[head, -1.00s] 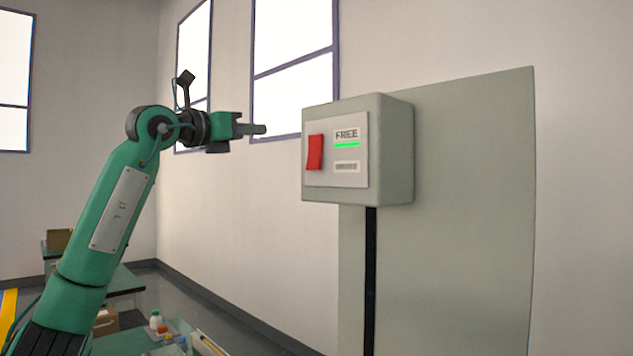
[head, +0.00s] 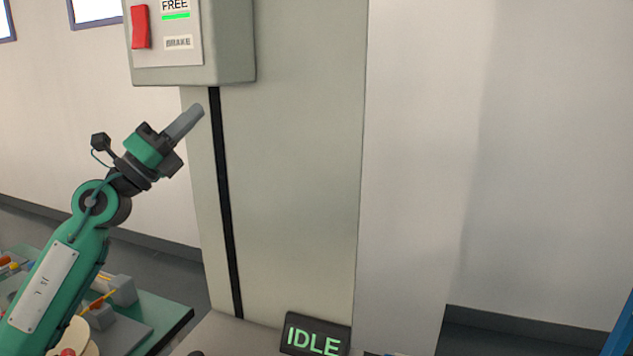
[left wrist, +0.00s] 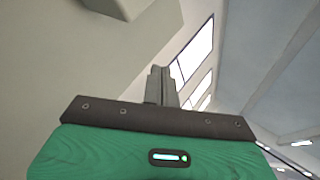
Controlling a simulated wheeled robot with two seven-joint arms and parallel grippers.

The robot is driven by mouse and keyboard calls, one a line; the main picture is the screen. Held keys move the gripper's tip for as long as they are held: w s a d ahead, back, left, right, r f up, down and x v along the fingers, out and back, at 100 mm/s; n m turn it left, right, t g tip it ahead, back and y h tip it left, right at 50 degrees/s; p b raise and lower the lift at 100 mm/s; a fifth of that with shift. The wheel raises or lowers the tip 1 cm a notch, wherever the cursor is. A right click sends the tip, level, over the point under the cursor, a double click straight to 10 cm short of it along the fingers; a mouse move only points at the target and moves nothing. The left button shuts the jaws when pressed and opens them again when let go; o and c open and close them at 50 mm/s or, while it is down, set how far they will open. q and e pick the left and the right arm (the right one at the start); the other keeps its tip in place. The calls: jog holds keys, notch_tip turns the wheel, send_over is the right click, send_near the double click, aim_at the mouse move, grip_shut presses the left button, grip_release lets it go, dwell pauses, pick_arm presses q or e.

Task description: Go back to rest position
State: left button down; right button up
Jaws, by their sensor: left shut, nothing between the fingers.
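My left gripper (head: 186,121) is in the head view at the left, below the switch box, pointing up and to the right. Its fingers are shut with nothing between them, and they are apart from the box. The shut fingers also show in the left wrist view (left wrist: 161,86), pointing up toward windows and ceiling. My right gripper is not in view.
The grey switch box (head: 190,40) has a red switch (head: 141,27) and a green line lit under FREE. It is on a tall grey panel (head: 290,150). A sign (head: 316,335) reading IDLE stands below. A green table (head: 165,318) with several items is at lower left.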

pick_arm(q)
jog(key=s+a+f+n+t+y, duration=0.1)
jog(key=s+a+f+n+y, duration=0.1)
jog(key=f+n+y, duration=0.75)
jog(key=s+a+f+n+y, duration=0.25)
jog(key=f+n+y, duration=0.25)
jog(key=f+n, duration=0.85)
jog(key=s+a+f+n+t+y, duration=0.1)
jog(key=s+a+f+n+y, duration=0.1)
jog(key=f+n+y, duration=0.95)
jog(key=s+d+f+g+h, duration=0.3)
jog(key=s+f+g+h, duration=0.55)
jog(key=s+f, duration=1.4)
jog(key=s+d+f+n+g+y, duration=0.1)
jog(key=s+d+f+g, duration=0.1)
jog(key=s+f+g, duration=0.55)
jog(key=s+f, duration=0.2)
jog(key=f, duration=2.7)
jog(key=s+a+f+g, duration=0.1)
jog(key=s+a+f, duration=0.2)
jog(key=s+f, duration=1.6)
jog(key=shift+s+a+g, duration=0.15)
jog(key=shift+g, duration=0.15)
